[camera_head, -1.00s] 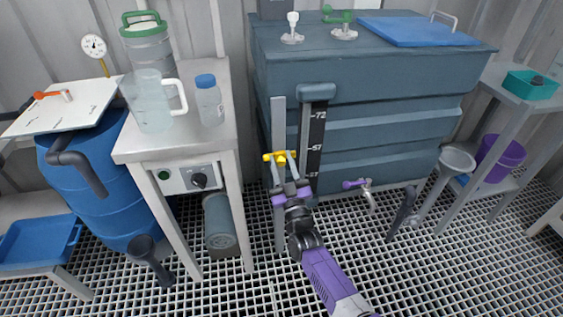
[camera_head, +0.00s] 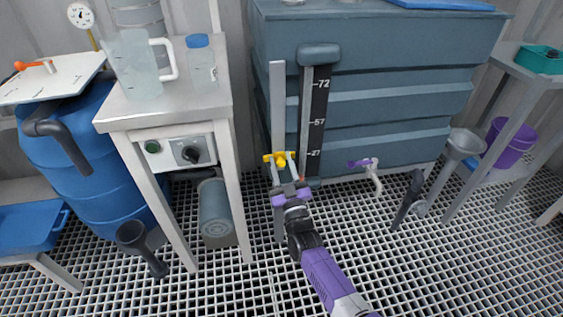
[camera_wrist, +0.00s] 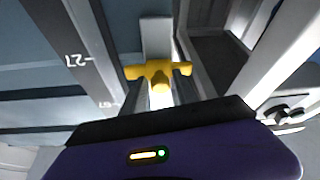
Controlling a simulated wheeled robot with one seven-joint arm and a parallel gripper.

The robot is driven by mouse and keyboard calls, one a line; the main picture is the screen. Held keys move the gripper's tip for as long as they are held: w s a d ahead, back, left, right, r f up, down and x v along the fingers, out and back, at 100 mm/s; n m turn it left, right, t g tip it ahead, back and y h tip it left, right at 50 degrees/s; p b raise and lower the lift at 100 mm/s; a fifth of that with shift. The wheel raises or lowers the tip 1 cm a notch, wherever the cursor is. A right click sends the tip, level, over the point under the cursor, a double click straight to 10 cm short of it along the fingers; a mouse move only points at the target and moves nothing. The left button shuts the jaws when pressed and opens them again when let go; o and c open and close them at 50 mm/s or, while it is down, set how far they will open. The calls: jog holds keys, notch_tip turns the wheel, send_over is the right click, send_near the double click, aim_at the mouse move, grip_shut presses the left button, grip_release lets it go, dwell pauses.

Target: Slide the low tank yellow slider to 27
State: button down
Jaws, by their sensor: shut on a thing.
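The yellow slider (camera_head: 274,158) sits on a grey upright rail at the front left of the big blue-grey tank (camera_head: 390,100). My gripper (camera_head: 283,168) is shut on the slider, reaching up to it from below. In the head view the slider stands about level with the 27 mark on the dark scale (camera_head: 318,110), which also reads 57 and 72. The wrist view shows the yellow slider (camera_wrist: 158,72) ahead of my gripper, with the 27 mark to its left at a slightly higher place in the picture. My fingers partly hide the slider's lower part.
A steel table (camera_head: 170,112) with a clear jug (camera_head: 138,68) and a blue-capped bottle (camera_head: 202,65) stands left of the rail. A purple-handled tap (camera_head: 363,162) and a funnel (camera_head: 464,146) are to the right. The floor is open grating.

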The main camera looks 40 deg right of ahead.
jog(key=shift+w+a+f+b, duration=0.15)
jog(key=shift+f+b, duration=0.15)
jog(key=shift+f, duration=0.35)
jog(key=shift+a+f+b, duration=0.15)
jog(key=shift+f+b, duration=0.1)
jog(key=shift+f, duration=0.35)
jog(key=c, duration=1.2)
grip_release()
jog(key=shift+f, duration=0.1)
jog(key=shift+d, duration=0.2)
jog(key=shift+s, duration=0.2)
jog(key=p+v, duration=0.1)
jog(key=v, duration=0.6)
jog(key=shift+s+a+p, duration=0.2)
jog(key=shift+a+p, duration=0.1)
jog(key=shift+p, duration=0.05)
